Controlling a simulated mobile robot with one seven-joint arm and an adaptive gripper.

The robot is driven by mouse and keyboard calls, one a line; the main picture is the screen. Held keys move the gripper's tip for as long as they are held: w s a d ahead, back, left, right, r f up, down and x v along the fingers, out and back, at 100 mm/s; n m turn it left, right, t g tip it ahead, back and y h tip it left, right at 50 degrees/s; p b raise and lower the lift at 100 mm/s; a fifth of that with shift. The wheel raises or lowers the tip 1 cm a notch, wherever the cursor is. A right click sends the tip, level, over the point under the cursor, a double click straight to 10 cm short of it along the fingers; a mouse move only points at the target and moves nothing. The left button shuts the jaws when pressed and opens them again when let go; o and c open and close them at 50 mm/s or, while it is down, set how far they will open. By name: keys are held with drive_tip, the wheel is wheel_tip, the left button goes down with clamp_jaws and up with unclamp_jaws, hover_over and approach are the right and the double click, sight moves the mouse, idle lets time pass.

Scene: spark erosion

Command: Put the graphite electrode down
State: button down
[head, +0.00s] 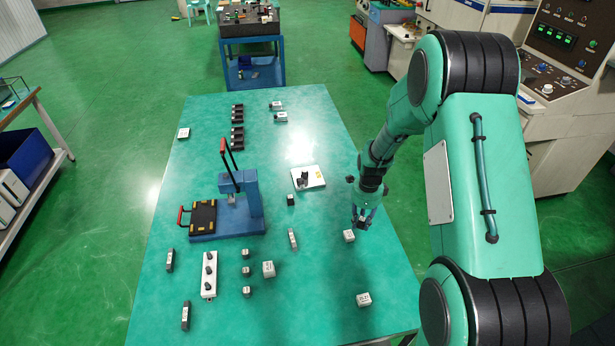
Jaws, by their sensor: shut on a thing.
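My gripper (363,217) is over the right part of the green table (330,270), pointing down. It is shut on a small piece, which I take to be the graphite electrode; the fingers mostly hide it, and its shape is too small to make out. A white labelled block (349,236) lies just below and left of the fingertips in the picture. A white plate (316,184) with a dark piece (303,179) on it lies left of my gripper. I cannot tell how high the fingertips are above the table.
A blue press (240,205) with red handles stands at the left. A small black cube (290,200), a grey bar (292,239), a white holder with dark pieces (204,288) and several small blocks are spread about. Black trays (237,138) lie farther back. The front right has free room around another white block (363,300).

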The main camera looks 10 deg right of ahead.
drive_tip(key=w+a+f+n+p, duration=0.1)
drive_tip(key=w+a+n, duration=0.2)
drive_tip(key=w, duration=0.6)
drive_tip(key=w+a+f+n+p, duration=0.1)
drive_tip(key=w+a+n, duration=0.3)
drive_tip(key=w+a, duration=0.3)
drive_tip(key=shift+w+a+p, duration=0.35)
drive_tip(key=shift+w, duration=0.95)
hover_over(314, 181)
drive_tip(key=shift+w+f+b, duration=0.2)
drive_tip(key=shift+f+b, duration=0.15)
drive_tip(key=shift+f, duration=0.45)
drive_tip(key=shift+f, duration=1.75)
drive_tip(key=shift+f, duration=0.15)
